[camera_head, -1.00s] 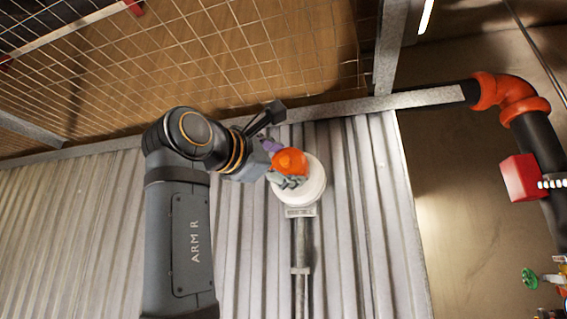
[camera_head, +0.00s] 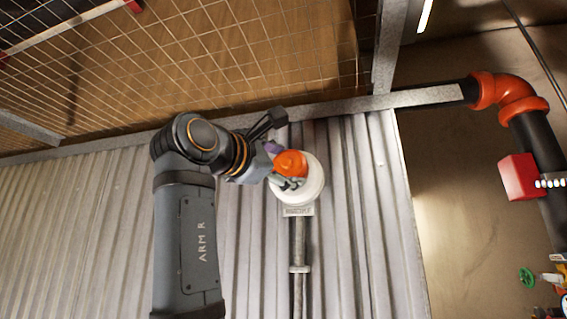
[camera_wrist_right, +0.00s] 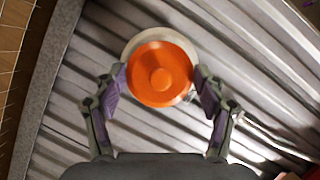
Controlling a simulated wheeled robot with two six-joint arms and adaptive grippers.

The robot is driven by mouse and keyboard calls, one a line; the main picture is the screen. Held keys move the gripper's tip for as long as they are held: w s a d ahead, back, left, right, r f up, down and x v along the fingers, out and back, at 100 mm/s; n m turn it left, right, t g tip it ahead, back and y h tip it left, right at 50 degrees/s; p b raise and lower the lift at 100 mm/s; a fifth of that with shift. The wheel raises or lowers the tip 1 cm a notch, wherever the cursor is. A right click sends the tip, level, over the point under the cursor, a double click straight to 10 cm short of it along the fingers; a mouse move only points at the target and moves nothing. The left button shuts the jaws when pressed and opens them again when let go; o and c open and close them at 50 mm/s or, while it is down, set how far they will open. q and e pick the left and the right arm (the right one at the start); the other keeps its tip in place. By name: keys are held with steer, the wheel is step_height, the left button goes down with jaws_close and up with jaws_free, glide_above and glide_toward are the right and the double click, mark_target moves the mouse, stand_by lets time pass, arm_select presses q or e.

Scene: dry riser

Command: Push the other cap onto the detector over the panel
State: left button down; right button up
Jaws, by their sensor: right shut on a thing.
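The orange cap (camera_head: 291,163) is in front of the white round detector (camera_head: 312,186), which is mounted on the corrugated metal panel (camera_head: 340,235). In the right wrist view the cap (camera_wrist_right: 160,74) is a round disc with a raised middle knob, and the pale rim of the detector (camera_wrist_right: 143,38) shows behind it. My right gripper (camera_head: 284,178) is shut on the cap, with a finger at each side of it (camera_wrist_right: 157,90). Whether the cap touches the detector cannot be told. My left gripper is not in view.
A grey conduit (camera_head: 299,255) runs down from the detector. A metal beam (camera_head: 330,107) edges the panel, with wire mesh (camera_head: 240,50) above. A dark pipe with an orange elbow (camera_head: 503,95) and a red box (camera_head: 519,177) stand at right.

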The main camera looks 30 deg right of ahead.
mark_target(283, 168)
steer(key=shift+w+d, duration=0.7)
steer(key=shift+d, duration=0.1)
steer(key=o, duration=1)
steer(key=shift+a+f, duration=0.1)
steer(key=shift+a, duration=0.2)
steer(key=v, duration=0.6)
steer(key=shift+s+a+f, duration=0.1)
steer(key=shift+s+a, duration=0.1)
steer(key=shift+a, duration=0.1)
steer(key=shift+a, duration=0.2)
